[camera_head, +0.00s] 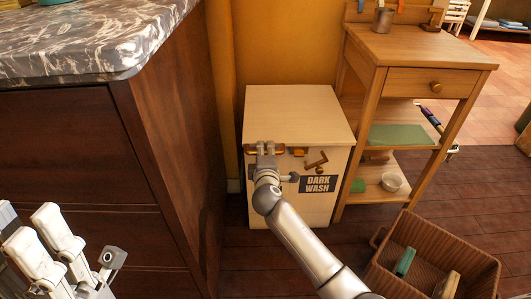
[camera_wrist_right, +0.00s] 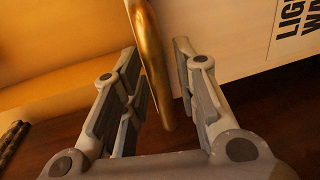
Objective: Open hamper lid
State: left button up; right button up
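The hamper (camera_head: 320,205) is a pale wooden box labelled "DARK WASH" on its front. Its lid (camera_head: 300,108) lies flat and shut on top. My right gripper (camera_head: 265,148) is at the upper left of the hamper's front, by the lid's front edge. In the right wrist view, a curved brass handle (camera_wrist_right: 153,60) runs between the two parted fingers of my right gripper (camera_wrist_right: 155,80), with a gap on the right finger's side. My left gripper (camera_head: 42,232) is at the lower left, fingers apart and empty, far from the hamper.
A brass latch (camera_head: 316,161) sits right of my gripper on the hamper's front. A marble-topped cabinet (camera_head: 165,130) stands close on the left. A wooden side table (camera_head: 425,50) stands to the right. A wicker basket (camera_head: 480,262) is on the floor at lower right.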

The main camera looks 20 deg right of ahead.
grip_shut()
